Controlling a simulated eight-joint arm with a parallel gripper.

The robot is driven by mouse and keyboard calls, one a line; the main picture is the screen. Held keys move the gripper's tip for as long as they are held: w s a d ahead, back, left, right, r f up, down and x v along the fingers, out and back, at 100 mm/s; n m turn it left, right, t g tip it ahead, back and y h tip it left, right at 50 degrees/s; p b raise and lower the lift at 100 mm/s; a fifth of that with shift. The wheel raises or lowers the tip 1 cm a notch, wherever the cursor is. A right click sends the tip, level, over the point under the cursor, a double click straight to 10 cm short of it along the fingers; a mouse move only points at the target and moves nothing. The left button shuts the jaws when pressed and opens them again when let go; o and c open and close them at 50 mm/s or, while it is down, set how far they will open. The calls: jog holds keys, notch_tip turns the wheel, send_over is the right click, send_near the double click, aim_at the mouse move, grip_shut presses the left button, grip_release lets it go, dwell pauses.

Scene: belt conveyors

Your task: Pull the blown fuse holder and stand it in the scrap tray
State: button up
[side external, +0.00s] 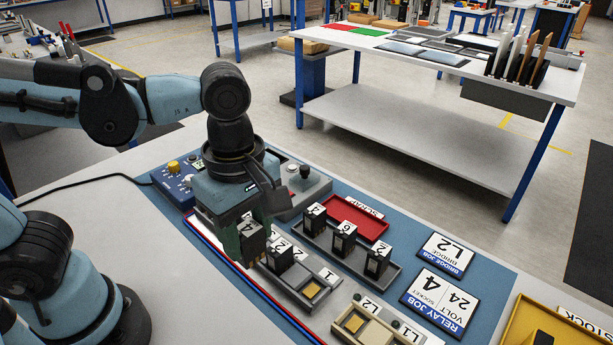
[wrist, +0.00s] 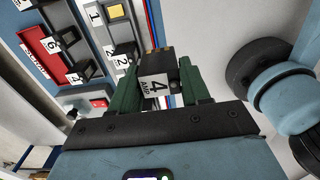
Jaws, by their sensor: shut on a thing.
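My gripper (side external: 252,248) is shut on a dark fuse holder (wrist: 154,78) with a white "4 AMP" label. The holder sits between the green fingers, with brassy bits showing at its far end. It is over the left end of the grey fuse block (side external: 291,286); I cannot tell exactly how far it is above the block. Another holder (side external: 279,256) stands at position 2, and position 1 shows a bare yellow pad (side external: 311,290). The red scrap tray (side external: 372,228) lies behind the block and looks empty; it also shows in the wrist view (wrist: 36,48).
A grey rack with upright holders (side external: 343,240) stands between the block and the scrap tray. A control box with a dark knob (side external: 306,172) is left of the tray. Job cards (side external: 440,300) lie flat at right. A beige relay base (side external: 372,325) is in front.

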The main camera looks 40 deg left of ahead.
jog(key=shift+w+d+r, duration=0.15)
jog(key=shift+w+r, duration=0.05)
jog(key=shift+w, duration=0.3)
jog(key=w+d+f, duration=0.1)
jog(key=w+f, duration=0.1)
jog(key=w, duration=1.1)
jog(key=w+d+f, duration=0.2)
jog(key=w, duration=1.1)
jog(key=shift+s+f, duration=0.15)
jog(key=shift+f, duration=3.4)
jog(key=shift+f, duration=0.45)
jog(key=o, duration=1.1)
jog(key=shift+o, duration=0.5)
